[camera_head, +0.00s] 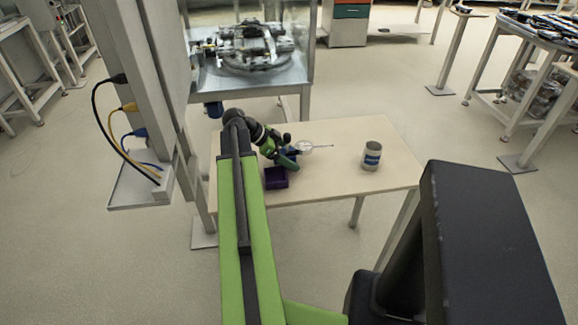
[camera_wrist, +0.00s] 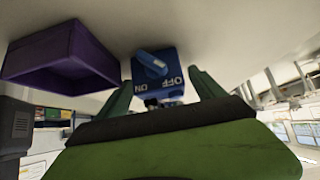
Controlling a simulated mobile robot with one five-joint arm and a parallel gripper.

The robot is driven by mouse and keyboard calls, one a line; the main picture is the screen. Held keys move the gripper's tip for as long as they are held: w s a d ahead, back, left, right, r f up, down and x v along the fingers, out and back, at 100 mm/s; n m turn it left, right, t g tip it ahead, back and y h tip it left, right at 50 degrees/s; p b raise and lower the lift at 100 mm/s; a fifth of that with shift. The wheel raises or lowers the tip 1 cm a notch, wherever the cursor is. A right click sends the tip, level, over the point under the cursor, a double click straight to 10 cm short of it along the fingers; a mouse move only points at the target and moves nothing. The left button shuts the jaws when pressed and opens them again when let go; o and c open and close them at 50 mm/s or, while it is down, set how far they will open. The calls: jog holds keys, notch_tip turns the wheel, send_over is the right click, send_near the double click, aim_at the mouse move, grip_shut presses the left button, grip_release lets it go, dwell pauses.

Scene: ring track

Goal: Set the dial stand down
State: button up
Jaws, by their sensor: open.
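The dial stand (camera_wrist: 172,66) is a blue block with a lighter blue knob and ON and OFF lettering, seen in the wrist view. My gripper (camera_wrist: 161,82) is open, with one green finger on each side of the stand's lower part in the picture. Whether a finger still touches it I cannot tell. The stand appears to be at the table surface. In the head view my gripper (camera_head: 289,159) is low over the table (camera_head: 335,184), and it mostly hides the stand.
A purple open box (camera_head: 276,178) stands close to my gripper; it also shows in the wrist view (camera_wrist: 62,58). A small clear item with a thin handle (camera_head: 308,147) lies behind. The table's front right is clear.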

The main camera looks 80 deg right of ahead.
grip_shut()
dwell(0.5)
